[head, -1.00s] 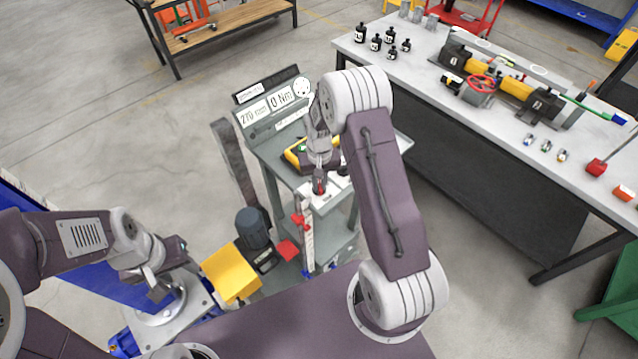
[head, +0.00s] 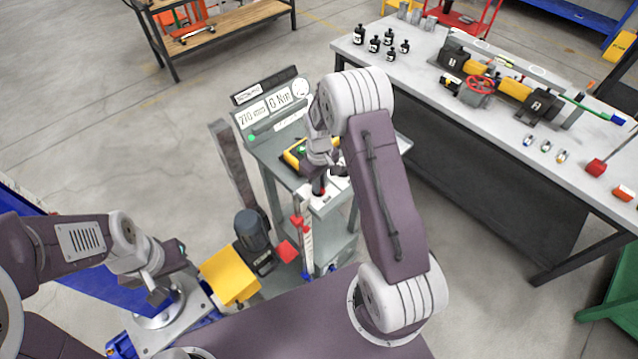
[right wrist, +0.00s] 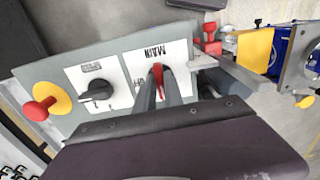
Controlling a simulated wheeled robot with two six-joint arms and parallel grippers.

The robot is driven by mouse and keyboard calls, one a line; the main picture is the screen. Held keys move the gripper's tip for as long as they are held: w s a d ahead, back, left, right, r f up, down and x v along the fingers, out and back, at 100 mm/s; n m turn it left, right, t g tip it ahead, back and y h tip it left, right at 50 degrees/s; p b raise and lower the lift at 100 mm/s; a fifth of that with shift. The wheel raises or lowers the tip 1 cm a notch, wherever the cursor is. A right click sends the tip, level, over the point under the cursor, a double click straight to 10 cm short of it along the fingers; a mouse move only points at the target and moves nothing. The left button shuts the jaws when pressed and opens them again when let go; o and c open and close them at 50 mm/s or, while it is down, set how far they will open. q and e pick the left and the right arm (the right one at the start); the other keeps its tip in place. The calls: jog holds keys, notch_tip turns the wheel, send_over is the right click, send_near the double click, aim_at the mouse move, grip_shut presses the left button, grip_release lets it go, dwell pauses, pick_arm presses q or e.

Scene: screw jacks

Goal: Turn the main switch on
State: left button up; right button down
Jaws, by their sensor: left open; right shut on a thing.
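The main switch (right wrist: 158,73) has a red handle on a white plate marked MAIN (right wrist: 138,57) in the right wrist view. My right gripper (right wrist: 163,88) is shut on this handle, with one finger on each side. The fingers hide part of the handle. In the head view my right gripper (head: 319,181) reaches down to the switch panel (head: 331,201) at the front of the grey cart. My left gripper (head: 172,270) is open and empty at the lower left, apart from the switch.
Beside the switch are a black rotary knob (right wrist: 97,90) and a red mushroom button (right wrist: 40,108) on yellow. A display board (head: 268,104) stands at the cart's back, with a green lamp (head: 252,138). A long workbench (head: 400,85) stands right. A yellow block (head: 229,276) is near my left gripper.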

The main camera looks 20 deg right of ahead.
jog(key=shift+w+r, duration=0.15)
jog(key=shift+w, duration=0.05)
jog(key=c, duration=1.4)
grip_release()
jog(key=shift+c, duration=0.2)
jog(key=shift+s, duration=0.15)
jog(key=shift+r, duration=0.1)
notch_tip(320, 180, up, 9)
jog(key=b, duration=0.2)
